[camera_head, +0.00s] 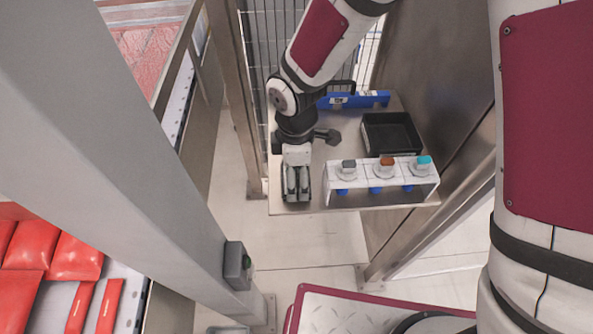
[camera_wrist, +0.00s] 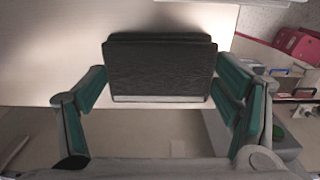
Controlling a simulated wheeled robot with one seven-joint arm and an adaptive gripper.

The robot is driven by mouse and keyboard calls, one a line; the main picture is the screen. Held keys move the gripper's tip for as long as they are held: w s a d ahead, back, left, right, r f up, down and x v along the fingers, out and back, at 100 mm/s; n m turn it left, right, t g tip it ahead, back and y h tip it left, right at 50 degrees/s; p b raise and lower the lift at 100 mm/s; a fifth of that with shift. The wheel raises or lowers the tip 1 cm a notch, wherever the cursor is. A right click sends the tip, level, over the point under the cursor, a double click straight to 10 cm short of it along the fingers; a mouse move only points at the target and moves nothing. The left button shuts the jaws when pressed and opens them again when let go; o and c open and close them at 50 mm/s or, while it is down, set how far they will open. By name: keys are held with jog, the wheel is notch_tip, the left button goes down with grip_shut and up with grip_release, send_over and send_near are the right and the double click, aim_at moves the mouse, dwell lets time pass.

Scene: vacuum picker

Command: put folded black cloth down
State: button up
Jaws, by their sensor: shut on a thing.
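The folded black cloth (camera_wrist: 160,70) is a dark, textured rectangular stack between my two fingers in the wrist view. My gripper (camera_wrist: 160,92) is shut on it, with a green-lined finger at each side. In the head view my gripper (camera_head: 297,185) points down at the front left corner of the small metal table (camera_head: 318,150). The cloth cannot be made out clearly there. The cloth is over or on the table's pale top by its edge; I cannot tell whether it touches the top.
A black tray (camera_head: 390,132) and a blue object (camera_head: 362,99) are behind. A metal wall (camera_head: 440,70) bounds the right, a post (camera_head: 236,100) the left. Red packages (camera_head: 50,255) lie at lower left.

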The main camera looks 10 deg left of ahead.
aim_at(297, 176)
jog(key=o, duration=1)
jog(key=shift+f, duration=0.1)
jog(key=shift+c, duration=0.2)
notch_tip(297, 176, up, 12)
jog(key=shift+b, duration=0.3)
jog(key=shift+r, duration=0.2)
jog(key=d+r+m+t, duration=0.3)
jog(key=d+r+m, duration=0.7)
jog(key=d, duration=0.5)
jog(key=s+d+r+m+t, duration=0.2)
jog(key=s+d+r+m, duration=0.4)
jog(key=s+d+m, duration=0.4)
jog(key=shift+s+d+r+m, duration=0.4)
jog(key=shift+s+d, duration=0.1)
jog(key=shift+d, duration=0.5)
